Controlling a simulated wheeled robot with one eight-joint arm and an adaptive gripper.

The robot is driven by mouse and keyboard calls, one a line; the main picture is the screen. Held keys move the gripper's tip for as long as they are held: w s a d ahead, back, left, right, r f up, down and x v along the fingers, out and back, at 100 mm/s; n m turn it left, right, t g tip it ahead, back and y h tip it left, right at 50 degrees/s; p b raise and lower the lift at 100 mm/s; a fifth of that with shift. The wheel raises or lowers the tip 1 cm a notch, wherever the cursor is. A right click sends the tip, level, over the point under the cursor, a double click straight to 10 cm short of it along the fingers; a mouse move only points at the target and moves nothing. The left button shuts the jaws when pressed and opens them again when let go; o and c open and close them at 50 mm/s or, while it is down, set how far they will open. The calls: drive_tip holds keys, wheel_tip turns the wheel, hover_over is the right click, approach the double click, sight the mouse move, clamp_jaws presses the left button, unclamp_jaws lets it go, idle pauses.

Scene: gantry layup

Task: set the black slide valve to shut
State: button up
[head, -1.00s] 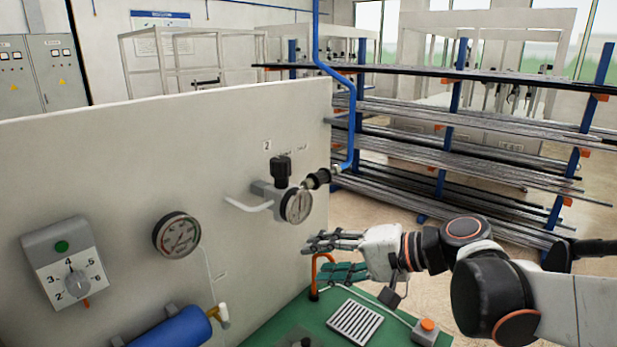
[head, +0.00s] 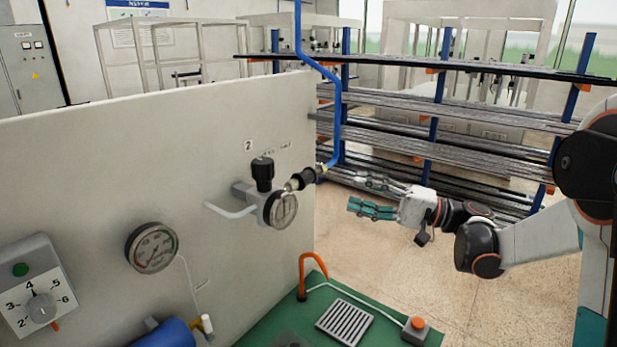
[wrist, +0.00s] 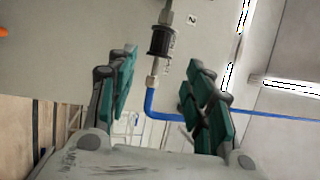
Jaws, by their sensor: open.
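The black slide valve (head: 309,176) is a dark ribbed sleeve with metal fittings. It sits in the line between the regulator with its gauge (head: 281,208) and the blue pipe (head: 337,120), at the right end of the white panel. In the wrist view, the valve (wrist: 162,42) shows ahead between and beyond the fingertips, near a label "2". My gripper (head: 357,193) is open and empty, with teal finger pads. In the head view it is right of and slightly below the valve, apart from it. In the wrist view, my gripper (wrist: 160,82) frames the blue pipe's bend.
A dial gauge (head: 152,248), a numbered knob box (head: 36,290) and a blue cylinder (head: 166,335) are on the panel's left. Below is a green bench (head: 290,322) with an orange hook (head: 313,268), a grille and an orange button. Racks of bars (head: 440,150) stand behind.

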sight(312, 180)
drive_tip(key=b+x, duration=0.2)
drive_tip(key=x, duration=1.1)
drive_tip(key=shift+a+r, duration=0.1)
drive_tip(key=shift+a, duration=0.3)
